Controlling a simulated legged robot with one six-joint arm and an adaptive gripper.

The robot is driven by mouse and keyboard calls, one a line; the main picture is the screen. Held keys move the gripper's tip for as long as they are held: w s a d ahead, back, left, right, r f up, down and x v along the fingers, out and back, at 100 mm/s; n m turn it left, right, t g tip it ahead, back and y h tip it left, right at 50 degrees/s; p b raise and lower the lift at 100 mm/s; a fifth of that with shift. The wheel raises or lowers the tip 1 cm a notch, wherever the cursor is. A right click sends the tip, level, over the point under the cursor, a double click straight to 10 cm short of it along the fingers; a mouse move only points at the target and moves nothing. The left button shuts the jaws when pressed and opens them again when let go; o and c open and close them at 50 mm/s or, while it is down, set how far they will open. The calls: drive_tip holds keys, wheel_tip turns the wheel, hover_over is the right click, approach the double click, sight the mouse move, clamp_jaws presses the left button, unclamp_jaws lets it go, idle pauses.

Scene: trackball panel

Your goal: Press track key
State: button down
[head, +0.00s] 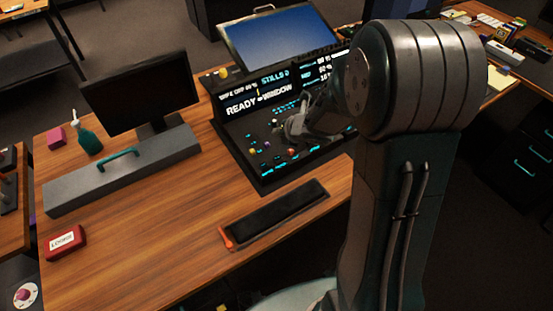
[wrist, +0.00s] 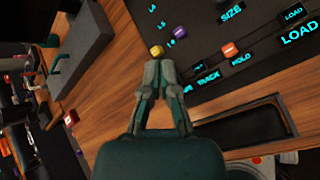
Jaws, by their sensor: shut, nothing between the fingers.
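The dark control panel (head: 243,133) stands on the wooden desk and carries lit labels and several small keys. In the wrist view the TRACK label (wrist: 209,79) glows cyan near the panel's front edge, right of my fingers. The key belonging to it is too dark to make out clearly. An orange key (wrist: 230,47) sits above the HOLD label (wrist: 242,60), and a purple key (wrist: 180,31) is farther left. My gripper (wrist: 153,66) is shut and empty, its tips just below a yellow knob (wrist: 156,50); contact cannot be told. In the head view my gripper (head: 296,125) is over the panel.
A black tray (head: 280,212) with an orange item (head: 226,238) lies in front of the panel. To the left are a monitor (head: 140,92), a grey box with a teal handle (head: 75,183), a green bottle (head: 89,141) and a red box (head: 65,243). Bare desk lies between.

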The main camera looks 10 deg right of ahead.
sight(278, 159)
drive_tip(key=shift+f, duration=0.15)
drive_tip(key=shift+a+f, duration=0.15)
drive_tip(key=shift+f, duration=4.1)
drive_tip(key=shift+f, duration=0.35)
drive_tip(key=shift+f, duration=0.55)
drive_tip(key=shift+s+r, duration=0.1)
drive_tip(key=shift+r, duration=0.85)
drive_tip(key=shift+r, duration=2.5)
